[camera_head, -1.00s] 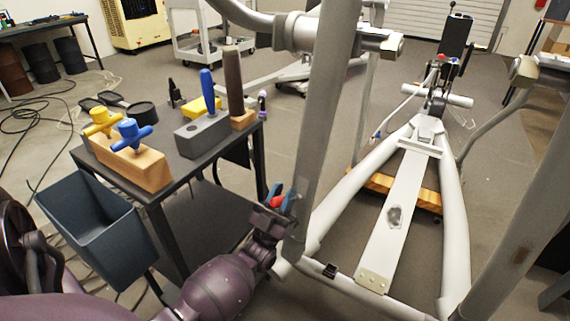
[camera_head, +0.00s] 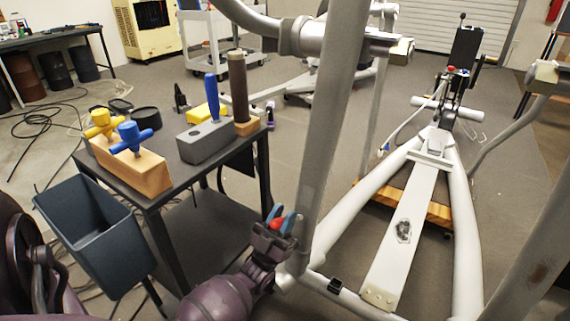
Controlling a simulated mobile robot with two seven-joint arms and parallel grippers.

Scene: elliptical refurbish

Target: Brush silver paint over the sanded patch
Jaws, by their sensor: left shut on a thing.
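The elliptical's pale centre beam (camera_head: 412,205) bears a rough grey patch (camera_head: 403,229) near its lower end. A small brownish spot (camera_head: 540,272) shows on the near right post. I cannot tell which mark is the sanded one. My left gripper (camera_head: 280,222), with blue fingertips, is low beside the grey upright post (camera_head: 318,170), left of the beam. It is shut on a small red thing (camera_head: 277,225), mostly hidden between the fingers; I cannot tell whether it is a brush. My right gripper is out of view.
A dark side table (camera_head: 180,185) at left holds a wooden block (camera_head: 140,170) with yellow- and blue-handled tools, a grey block (camera_head: 205,140) with a blue handle, and a black dish (camera_head: 146,118). A dark bin (camera_head: 90,215) hangs at its front. Posts crowd the left gripper.

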